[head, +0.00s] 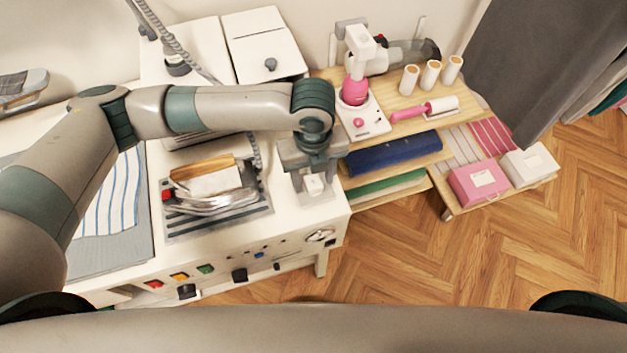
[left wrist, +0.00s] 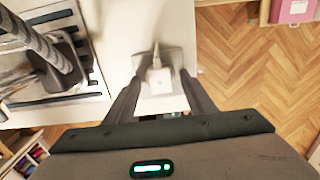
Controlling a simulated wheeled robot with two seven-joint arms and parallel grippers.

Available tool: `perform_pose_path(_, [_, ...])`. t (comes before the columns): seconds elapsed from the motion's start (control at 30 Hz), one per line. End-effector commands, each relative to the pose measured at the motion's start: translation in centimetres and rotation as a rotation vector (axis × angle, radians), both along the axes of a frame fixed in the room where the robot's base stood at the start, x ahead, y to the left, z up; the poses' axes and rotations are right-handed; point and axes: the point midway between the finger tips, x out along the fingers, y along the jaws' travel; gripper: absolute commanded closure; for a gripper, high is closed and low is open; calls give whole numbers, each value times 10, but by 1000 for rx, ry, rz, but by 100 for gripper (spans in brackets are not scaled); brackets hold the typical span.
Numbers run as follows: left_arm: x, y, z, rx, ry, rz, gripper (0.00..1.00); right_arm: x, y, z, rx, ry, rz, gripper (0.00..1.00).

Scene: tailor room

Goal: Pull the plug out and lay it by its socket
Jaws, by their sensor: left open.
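A white plug (left wrist: 159,80) with a pale stub rising from it sits at a light grey socket plate (left wrist: 175,58) near the right end of the white table, seen in the left wrist view. In the head view the plug (head: 314,184) shows small below my left wrist. My left gripper (left wrist: 161,77) is open, with one finger on each side of the plug; I cannot tell whether either touches it. It points down in the head view (head: 315,192). How deep the plug sits is hidden. My right gripper is out of view.
An iron (head: 213,196) stands on a slatted grey rest left of my gripper. Folded striped cloth (head: 112,210) lies further left. A wooden shelf with a pink-and-white machine (head: 355,92) and spools stands to the right.

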Motion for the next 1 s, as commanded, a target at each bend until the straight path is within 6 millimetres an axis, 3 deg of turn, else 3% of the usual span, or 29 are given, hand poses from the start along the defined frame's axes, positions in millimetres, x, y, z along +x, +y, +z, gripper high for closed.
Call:
perform_pose_path(0.17, [0,0,0,0,0,0,50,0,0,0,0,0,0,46])
perform_pose_path(0.4, [0,0,0,0,0,0,100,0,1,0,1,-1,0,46])
perform_pose_path(1.0, [0,0,15,0,0,0,100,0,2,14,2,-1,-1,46])
